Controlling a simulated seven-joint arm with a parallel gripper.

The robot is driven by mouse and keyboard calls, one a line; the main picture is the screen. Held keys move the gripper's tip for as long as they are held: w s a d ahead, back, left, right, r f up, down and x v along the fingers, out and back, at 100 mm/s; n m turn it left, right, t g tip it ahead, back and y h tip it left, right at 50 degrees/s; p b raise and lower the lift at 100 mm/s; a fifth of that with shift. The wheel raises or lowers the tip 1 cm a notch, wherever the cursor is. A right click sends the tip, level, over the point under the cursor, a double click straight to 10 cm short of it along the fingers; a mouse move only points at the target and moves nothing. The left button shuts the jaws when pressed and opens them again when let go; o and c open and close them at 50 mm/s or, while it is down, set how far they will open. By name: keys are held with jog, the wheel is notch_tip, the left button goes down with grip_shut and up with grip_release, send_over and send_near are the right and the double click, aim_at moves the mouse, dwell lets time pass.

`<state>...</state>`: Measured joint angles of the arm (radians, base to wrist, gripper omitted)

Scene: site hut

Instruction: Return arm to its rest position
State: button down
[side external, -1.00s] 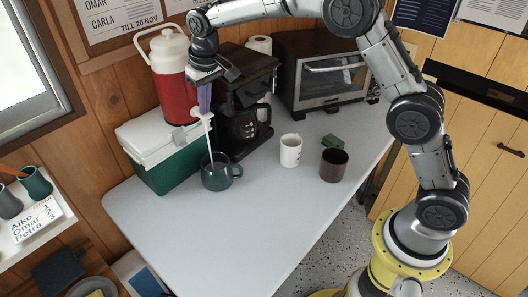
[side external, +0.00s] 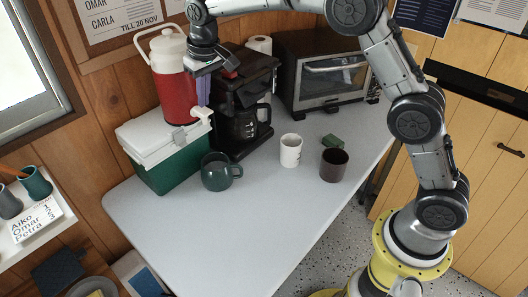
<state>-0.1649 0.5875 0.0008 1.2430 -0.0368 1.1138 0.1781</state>
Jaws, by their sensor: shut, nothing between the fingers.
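My gripper (side external: 203,98) is shut and empty. It is beside the red and white drink cooler jug (side external: 171,85), just right of it and near its white spigot (side external: 203,113). I cannot tell whether it touches the jug. The jug stands on a green and white cool box (side external: 165,156). A teal mug (side external: 216,177) stands upright on the table (side external: 245,220) below the spigot, its handle to the right. No stream falls into it. What is inside the mug is hard to make out.
A black coffee maker (side external: 241,125) stands close to the right of my gripper. A toaster oven (side external: 325,72) is behind. The table's front is clear.

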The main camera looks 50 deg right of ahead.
jog(key=shift+r, duration=1.35)
jog(key=shift+d+r, duration=0.15)
jog(key=shift+r, duration=0.2)
jog(key=s+d+r+t, duration=0.1)
jog(key=s+d+r, duration=0.1)
jog(key=s+r, duration=0.4)
jog(key=s+d+r+t, duration=0.1)
jog(key=s+d+r, duration=0.2)
jog(key=s+r, duration=0.3)
jog(key=s+d+r+t, duration=0.2)
jog(key=s, duration=1)
jog(key=s+d+f, duration=0.1)
jog(key=s+f, duration=1.2)
jog(key=s, duration=0.2)
jog(key=shift+g, duration=0.3)
